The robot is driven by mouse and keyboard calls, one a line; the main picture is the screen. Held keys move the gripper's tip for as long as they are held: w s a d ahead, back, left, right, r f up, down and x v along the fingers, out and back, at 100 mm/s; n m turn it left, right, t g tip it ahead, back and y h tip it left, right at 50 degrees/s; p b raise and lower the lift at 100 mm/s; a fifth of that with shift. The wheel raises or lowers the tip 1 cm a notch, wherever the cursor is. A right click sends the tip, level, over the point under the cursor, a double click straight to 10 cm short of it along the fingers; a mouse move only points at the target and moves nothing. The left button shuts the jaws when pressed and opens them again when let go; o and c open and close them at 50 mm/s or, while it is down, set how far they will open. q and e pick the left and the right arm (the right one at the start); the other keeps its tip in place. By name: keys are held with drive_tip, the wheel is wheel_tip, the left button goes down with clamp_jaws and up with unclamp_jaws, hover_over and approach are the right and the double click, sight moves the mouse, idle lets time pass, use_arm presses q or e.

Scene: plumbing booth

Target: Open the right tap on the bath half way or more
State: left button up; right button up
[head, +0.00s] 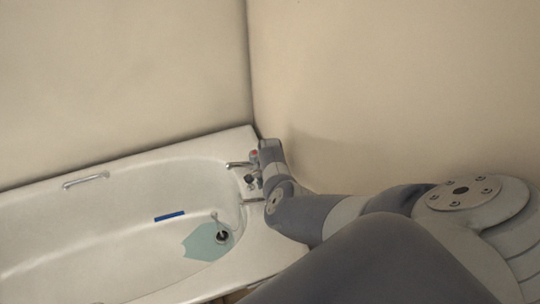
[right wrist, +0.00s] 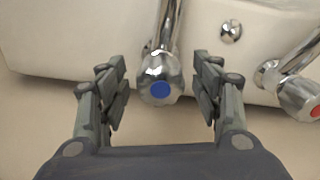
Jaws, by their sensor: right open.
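A chrome tap with a blue cap (right wrist: 160,88) stands between the fingers of my right gripper (right wrist: 160,90) in the right wrist view. The fingers are open, one on each side of its handle, with gaps visible on both sides. A second chrome tap with a red cap (right wrist: 302,96) is to the right, outside the fingers. In the head view the red-capped tap (head: 254,154) shows at the end of the bath (head: 120,166). My right arm hides the blue-capped tap's handle there; only its spout (head: 252,200) shows. My left gripper is not in view.
A wall (head: 400,90) rises close beside the tap end of the bath. A round chrome knob (right wrist: 231,31) sits on the bath between the taps. A grab handle (head: 86,180), a blue strip (head: 170,216) and a pale turquoise patch by the drain (head: 222,236) are in the bath.

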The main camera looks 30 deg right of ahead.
drive_tip(key=shift+r, duration=0.1)
drive_tip(key=shift+r, duration=3.65)
